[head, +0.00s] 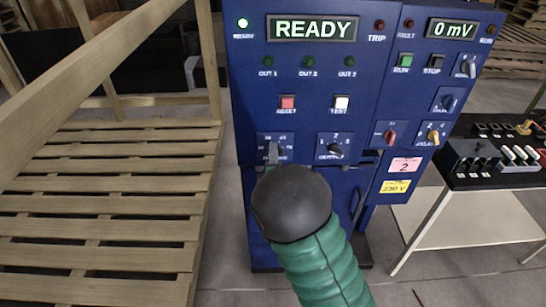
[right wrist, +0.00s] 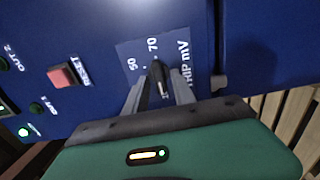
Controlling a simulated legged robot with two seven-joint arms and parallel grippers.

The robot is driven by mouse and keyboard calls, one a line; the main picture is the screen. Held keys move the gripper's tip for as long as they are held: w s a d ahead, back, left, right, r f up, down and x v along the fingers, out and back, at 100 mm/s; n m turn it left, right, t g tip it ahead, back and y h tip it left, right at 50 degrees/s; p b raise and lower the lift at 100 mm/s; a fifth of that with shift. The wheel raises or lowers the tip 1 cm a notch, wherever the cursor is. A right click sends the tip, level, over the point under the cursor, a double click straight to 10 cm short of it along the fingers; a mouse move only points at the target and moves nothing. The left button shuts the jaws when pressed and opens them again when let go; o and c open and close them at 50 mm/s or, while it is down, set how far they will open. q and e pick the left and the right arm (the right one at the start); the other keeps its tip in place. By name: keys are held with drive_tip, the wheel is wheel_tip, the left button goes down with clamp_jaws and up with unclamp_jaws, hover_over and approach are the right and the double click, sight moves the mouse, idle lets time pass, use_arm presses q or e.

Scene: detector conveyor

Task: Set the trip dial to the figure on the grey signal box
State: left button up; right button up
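The trip dial (right wrist: 160,78) is a dark knob on a plate marked TRIP mV, with 50 and 70 legible in the right wrist view. In the head view its plate (head: 262,139) is at the lower left of the blue cabinet, partly covered by my right arm. My right gripper (right wrist: 160,72) has one grey finger on each side of the knob. The fingers look apart, with narrow gaps beside the knob; contact is unclear. The pointer's exact figure is unclear. No grey signal box can be made out. My left gripper is out of view.
The blue cabinet (head: 300,80) has a READY display (head: 312,28), a red reset button (head: 287,102), a white test button (head: 341,102) and other dials. Wooden pallets (head: 100,200) stand at left. A table with black equipment (head: 470,160) stands at right.

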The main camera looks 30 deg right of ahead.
drive_tip(key=shift+c, duration=1.1)
drive_tip(key=shift+s+d+f, duration=0.1)
drive_tip(key=shift+s+d, duration=0.1)
drive_tip(key=shift+d, duration=0.1)
clamp_jaws()
drive_tip(key=shift+m, duration=0.3)
drive_tip(key=m+b, duration=1.2)
drive_tip(key=m, duration=0.5)
drive_tip(key=m+b, duration=1.2)
drive_tip(key=m, duration=0.6)
drive_tip(key=shift+a+f+m, duration=0.1)
drive_tip(key=shift+f+m, duration=0.1)
drive_tip(key=shift+m, duration=0.1)
